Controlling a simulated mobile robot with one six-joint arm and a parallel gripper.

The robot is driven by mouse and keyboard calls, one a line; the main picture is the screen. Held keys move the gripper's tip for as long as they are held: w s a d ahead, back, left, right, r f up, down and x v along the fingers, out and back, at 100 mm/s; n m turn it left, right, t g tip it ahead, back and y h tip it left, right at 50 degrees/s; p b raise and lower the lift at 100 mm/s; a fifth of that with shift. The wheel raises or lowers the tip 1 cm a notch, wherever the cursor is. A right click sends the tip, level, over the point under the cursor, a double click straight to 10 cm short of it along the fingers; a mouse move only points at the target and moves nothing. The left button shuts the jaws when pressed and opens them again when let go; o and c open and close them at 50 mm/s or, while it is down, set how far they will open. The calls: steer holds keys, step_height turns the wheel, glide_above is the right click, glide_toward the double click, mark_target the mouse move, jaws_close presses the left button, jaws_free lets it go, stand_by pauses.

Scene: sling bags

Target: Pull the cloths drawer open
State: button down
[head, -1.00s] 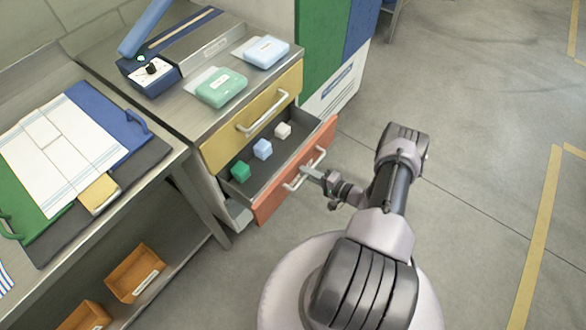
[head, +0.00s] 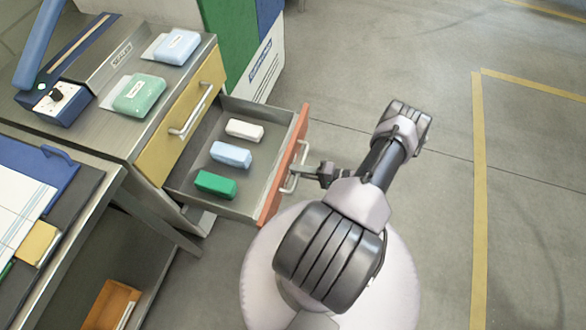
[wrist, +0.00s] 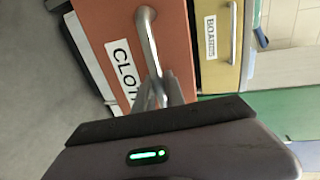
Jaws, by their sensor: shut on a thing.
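The cloths drawer is the lower, orange-fronted drawer (head: 284,165), pulled well out of the cabinet in the head view. Its grey tray (head: 245,203) holds a white, a light blue and a green block. In the wrist view its orange front (wrist: 105,25) carries a label (wrist: 124,65) reading "CLOT", the rest hidden. My gripper (head: 303,172) is at the drawer's silver handle (head: 290,182). It is shut on the handle bar, which also shows in the wrist view (wrist: 148,40). The fingertips partly hide the bar's lower end there.
A yellow drawer labelled "BOARDS" (wrist: 211,38) is shut above it; its front also shows in the head view (head: 166,152). Green (head: 138,96) and blue (head: 177,47) packs and a sealer lie on the cabinet top. Clear floor lies to the right.

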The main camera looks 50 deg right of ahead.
stand_by(0.3)
steer(key=c, duration=1.4)
jaws_free()
steer(key=shift+c, duration=0.2)
steer(key=p+v, duration=0.2)
steer(key=v, duration=1.5)
steer(key=shift+s, duration=0.25)
